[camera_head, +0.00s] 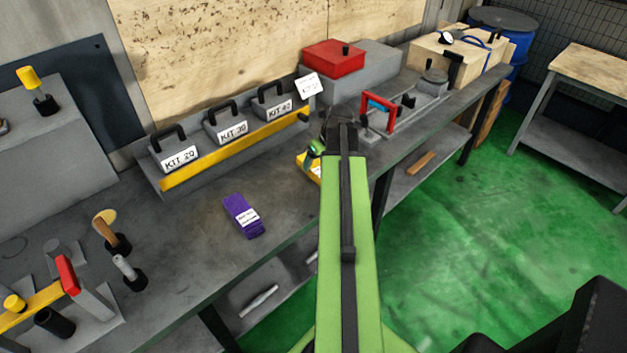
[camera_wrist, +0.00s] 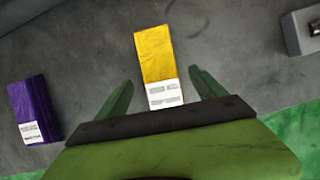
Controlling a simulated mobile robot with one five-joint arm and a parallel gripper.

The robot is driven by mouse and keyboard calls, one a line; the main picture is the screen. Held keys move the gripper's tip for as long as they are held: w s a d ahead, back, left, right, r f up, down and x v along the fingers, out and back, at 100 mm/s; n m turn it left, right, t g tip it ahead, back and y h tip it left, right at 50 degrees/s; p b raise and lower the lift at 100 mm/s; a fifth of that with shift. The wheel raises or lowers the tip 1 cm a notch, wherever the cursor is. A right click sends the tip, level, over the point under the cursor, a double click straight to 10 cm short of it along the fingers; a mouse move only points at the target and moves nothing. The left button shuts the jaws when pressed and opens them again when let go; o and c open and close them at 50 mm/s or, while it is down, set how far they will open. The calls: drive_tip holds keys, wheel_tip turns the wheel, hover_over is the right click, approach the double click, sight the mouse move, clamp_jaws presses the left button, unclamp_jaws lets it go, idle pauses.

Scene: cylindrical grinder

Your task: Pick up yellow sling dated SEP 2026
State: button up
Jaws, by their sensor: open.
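The yellow sling (camera_wrist: 154,55) is a folded bundle with a white label at its near end, lying on the grey bench. The label print is too small to read. In the wrist view my gripper (camera_wrist: 160,88) is open, its two green fingers on either side of the label end; I cannot tell how high it is above the bench. In the head view only part of the yellow sling (camera_head: 308,166) shows, the rest hidden behind my arm. A purple sling (camera_head: 240,214) with a white label lies to its left; it also shows in the wrist view (camera_wrist: 34,108).
A rack with a yellow bar (camera_head: 235,150) holding kit weights stands behind the slings. A red-handled fixture (camera_head: 378,110) stands right of my gripper. A wood-handled tool (camera_head: 108,232) and other fixtures are at left. Bare bench surrounds the slings.

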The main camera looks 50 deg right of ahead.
sight(314, 163)
drive_tip(key=shift+f, duration=0.15)
drive_tip(key=b+x, duration=0.4)
drive_tip(key=x, duration=0.1)
drive_tip(key=shift+w+d+f+b, duration=0.1)
drive_tip(key=shift+w+b, duration=0.15)
drive_tip(key=shift+b, duration=0.05)
clamp_jaws()
drive_tip(key=shift+r, duration=0.2)
drive_tip(key=shift+r+p, duration=0.5)
drive_tip(key=shift+p, duration=0.2)
wheel_tip(314, 163, up, 4)
drive_tip(key=p, duration=0.4)
drive_tip(key=s+d+r+p, duration=0.6)
drive_tip(key=s+d, duration=0.1)
drive_tip(key=s, duration=0.2)
